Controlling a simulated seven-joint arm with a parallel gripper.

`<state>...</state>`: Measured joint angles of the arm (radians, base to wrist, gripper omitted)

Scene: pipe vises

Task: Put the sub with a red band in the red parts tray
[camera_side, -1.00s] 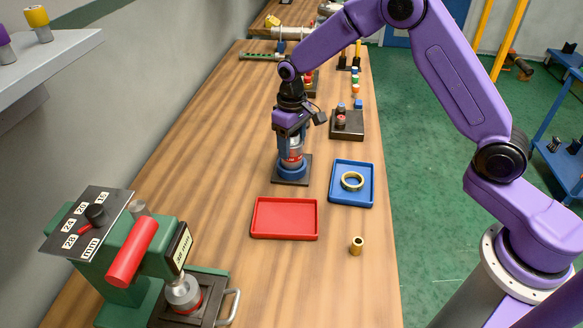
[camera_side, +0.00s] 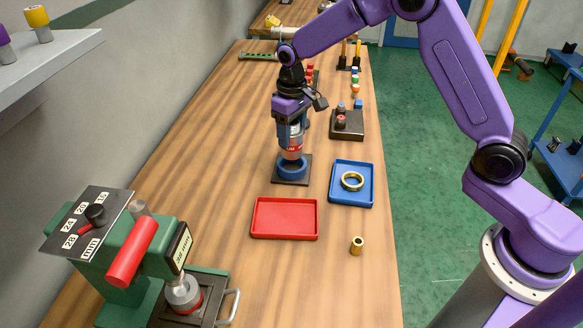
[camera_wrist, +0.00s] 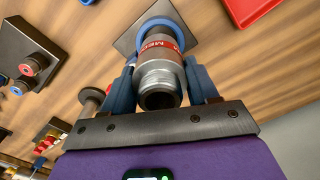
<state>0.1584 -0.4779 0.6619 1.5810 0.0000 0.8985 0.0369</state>
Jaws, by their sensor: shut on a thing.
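The sub with a red band (camera_side: 291,146) is a grey metal cylinder, held upright in my gripper (camera_side: 290,128) above the blue ring holder (camera_side: 291,169) on its dark square base. In the wrist view the sub (camera_wrist: 158,72) shows its threaded open end and red band with white lettering. The blue fingers of my gripper (camera_wrist: 162,88) are shut on both sides of it. Its lower end appears at or just above the blue ring; I cannot tell if it is fully clear. The red parts tray (camera_side: 284,218) lies empty nearer the camera.
A blue tray (camera_side: 339,197) with a brass ring (camera_side: 352,181) is right of the holder. A small brass sleeve (camera_side: 356,245) stands right of the red tray. A green vise (camera_side: 130,262) is front left. A dark block with small parts (camera_side: 347,126) stands behind the blue tray.

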